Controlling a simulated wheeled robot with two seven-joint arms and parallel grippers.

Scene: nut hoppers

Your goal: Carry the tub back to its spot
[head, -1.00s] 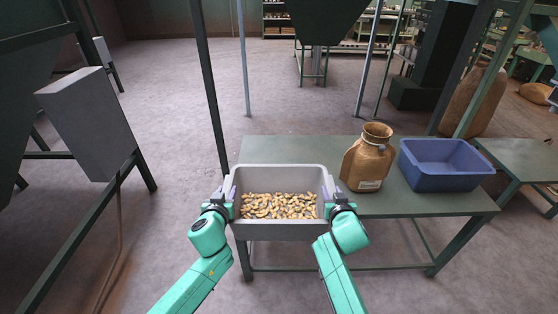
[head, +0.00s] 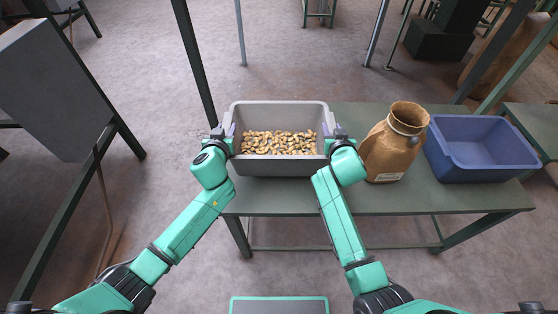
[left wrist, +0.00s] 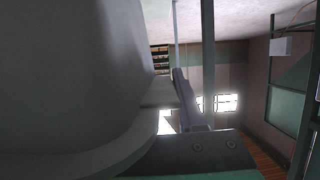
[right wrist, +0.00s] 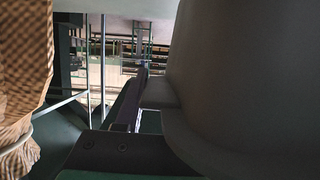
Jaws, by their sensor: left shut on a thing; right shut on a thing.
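The grey tub (head: 278,168) holds a layer of nuts (head: 278,143) and looks level in the head view. It is over the left end of the green table (head: 450,197); I cannot tell whether it touches the tabletop. My left gripper (head: 226,134) is shut on the tub's left side and my right gripper (head: 332,136) on its right side. The tub's grey wall fills much of the left wrist view (left wrist: 70,80) and the right part of the right wrist view (right wrist: 250,80).
A brown paper sack (head: 393,148) stands close to the tub's right, near my right gripper. A blue bin (head: 485,165) is beyond it on the table. A dark metal post (head: 192,60) rises behind the tub's left. A grey box on a frame (head: 60,90) is at the left.

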